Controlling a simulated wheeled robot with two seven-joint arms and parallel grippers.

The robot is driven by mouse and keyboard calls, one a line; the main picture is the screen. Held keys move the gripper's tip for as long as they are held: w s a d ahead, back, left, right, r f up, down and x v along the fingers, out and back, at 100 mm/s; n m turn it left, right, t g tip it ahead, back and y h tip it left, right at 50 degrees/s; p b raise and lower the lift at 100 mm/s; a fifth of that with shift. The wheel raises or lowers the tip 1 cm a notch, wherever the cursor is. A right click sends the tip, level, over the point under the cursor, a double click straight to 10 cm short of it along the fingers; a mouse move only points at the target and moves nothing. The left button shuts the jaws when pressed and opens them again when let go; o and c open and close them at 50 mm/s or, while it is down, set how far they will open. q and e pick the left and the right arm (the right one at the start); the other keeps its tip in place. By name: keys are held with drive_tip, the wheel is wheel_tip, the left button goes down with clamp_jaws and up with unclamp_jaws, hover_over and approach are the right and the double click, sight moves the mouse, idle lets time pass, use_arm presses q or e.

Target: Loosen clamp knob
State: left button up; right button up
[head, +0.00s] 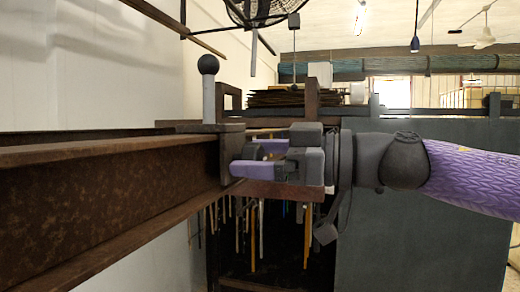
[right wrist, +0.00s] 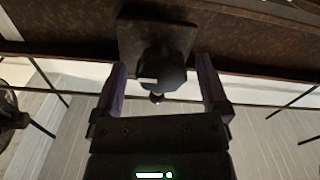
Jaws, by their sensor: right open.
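A rusty brown rail (head: 110,190) runs in from the left in the head view. At its right end sits a dark clamp block (head: 222,128), with an upright grey post topped by a black ball (head: 208,64). My right gripper (head: 246,160) comes in from the right, its purple fingers open and close to the block. In the right wrist view, the clamp block (right wrist: 150,35) carries a dark knob (right wrist: 165,79) that lies between my open fingers (right wrist: 161,72), with gaps on both sides. My left gripper is not in view.
Behind my right arm stands a grey panel (head: 425,200). Below the gripper is a dark rack with several thin hanging rods (head: 253,235). A black fan (head: 258,10) hangs above. Open space lies below the rail at the left.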

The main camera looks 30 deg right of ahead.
drive_tip(key=shift+s+a, duration=0.15)
drive_tip(key=shift+c, duration=0.8)
drive_tip(key=c, duration=1.1)
